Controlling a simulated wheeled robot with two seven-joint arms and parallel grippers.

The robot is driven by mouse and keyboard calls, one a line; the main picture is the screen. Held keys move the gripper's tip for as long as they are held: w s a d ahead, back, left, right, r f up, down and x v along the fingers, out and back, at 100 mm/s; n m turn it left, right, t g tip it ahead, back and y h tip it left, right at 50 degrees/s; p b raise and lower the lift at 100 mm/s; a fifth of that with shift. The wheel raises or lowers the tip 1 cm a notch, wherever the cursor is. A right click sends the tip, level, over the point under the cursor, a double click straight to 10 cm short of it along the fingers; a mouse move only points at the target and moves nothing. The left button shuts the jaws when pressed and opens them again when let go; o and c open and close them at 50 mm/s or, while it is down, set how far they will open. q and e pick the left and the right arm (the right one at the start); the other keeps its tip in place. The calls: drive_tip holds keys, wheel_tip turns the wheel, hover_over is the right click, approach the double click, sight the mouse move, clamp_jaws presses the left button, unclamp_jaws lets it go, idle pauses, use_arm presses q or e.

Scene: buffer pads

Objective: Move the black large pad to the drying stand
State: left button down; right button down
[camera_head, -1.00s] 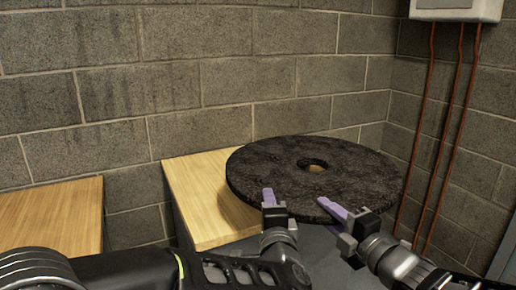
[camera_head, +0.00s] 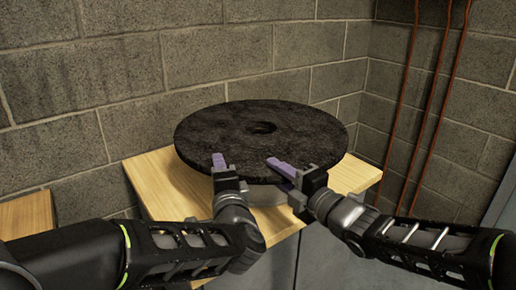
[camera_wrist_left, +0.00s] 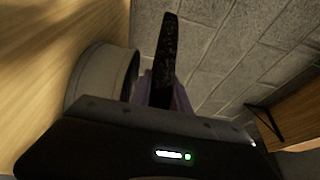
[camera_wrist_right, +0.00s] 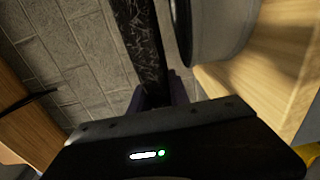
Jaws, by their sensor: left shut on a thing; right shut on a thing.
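The large black pad (camera_head: 225,130) is a thick round disc with a hole in its middle. In the head view it is level above a wooden-topped cabinet, over a round light-grey stand (camera_head: 268,194) that shows under its front edge. My left gripper (camera_head: 219,163) is shut on the pad's near edge, left of centre. My right gripper (camera_head: 282,168) is shut on the near edge further right. Both wrist views show the pad edge-on between the fingers, with the grey stand (camera_wrist_left: 98,80) beside it. Whether the pad touches the stand is hidden.
The wooden cabinet top (camera_head: 160,185) has bare room left and right of the stand. A block wall (camera_head: 200,65) closes off the back, and reddish pipes (camera_head: 428,100) run down the right wall. Another wooden surface (camera_head: 28,215) is at the far left.

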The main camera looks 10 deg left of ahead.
use_arm(q)
drive_tip(key=shift+a+f, duration=0.1)
drive_tip(key=shift+f, duration=0.1)
use_arm(e)
drive_tip(key=shift+f, duration=0.15)
